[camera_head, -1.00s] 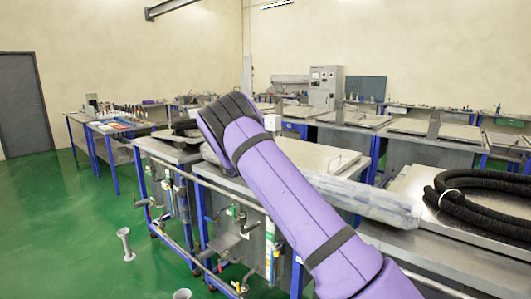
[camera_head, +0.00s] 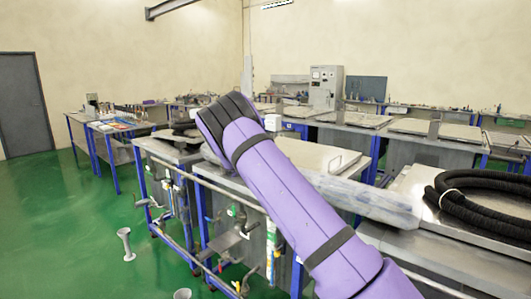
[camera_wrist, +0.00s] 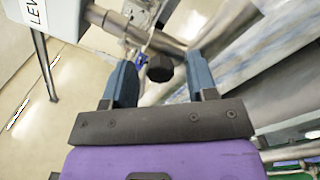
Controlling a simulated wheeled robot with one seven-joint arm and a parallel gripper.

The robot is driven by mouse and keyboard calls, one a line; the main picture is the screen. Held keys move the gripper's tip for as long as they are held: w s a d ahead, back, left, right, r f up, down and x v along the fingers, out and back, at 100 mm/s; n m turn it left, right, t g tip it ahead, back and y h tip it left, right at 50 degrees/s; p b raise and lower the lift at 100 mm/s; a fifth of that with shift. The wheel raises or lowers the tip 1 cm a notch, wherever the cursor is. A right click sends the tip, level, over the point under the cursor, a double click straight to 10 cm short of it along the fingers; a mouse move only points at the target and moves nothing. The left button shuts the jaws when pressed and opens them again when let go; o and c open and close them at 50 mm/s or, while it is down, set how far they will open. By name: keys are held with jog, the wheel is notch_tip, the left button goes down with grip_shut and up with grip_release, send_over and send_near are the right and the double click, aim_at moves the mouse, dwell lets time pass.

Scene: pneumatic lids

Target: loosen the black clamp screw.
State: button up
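The black clamp screw (camera_wrist: 160,68) is a dark faceted knob in the wrist view, at upper centre on a metal pipe fitting. My gripper (camera_wrist: 160,75) is open in the wrist view. Its two blue fingers stand to the left and right of the knob, with a visible gap on both sides. Whether the fingertips are level with the knob in depth is hard to tell. In the head view my purple arm reaches towards the bench, and its far end hides the gripper and the screw.
A metal pipe (camera_wrist: 110,22) runs behind the knob. The steel bench (camera_head: 245,178) carries pipes and valves on its front side. A black coiled hose (camera_head: 490,205) lies on the bench at right. Green floor is open at left, with a small white stand (camera_head: 126,243).

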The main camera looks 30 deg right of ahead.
jog(key=v, duration=1)
jog(key=shift+s+a, duration=0.15)
jog(key=shift+a, duration=0.2)
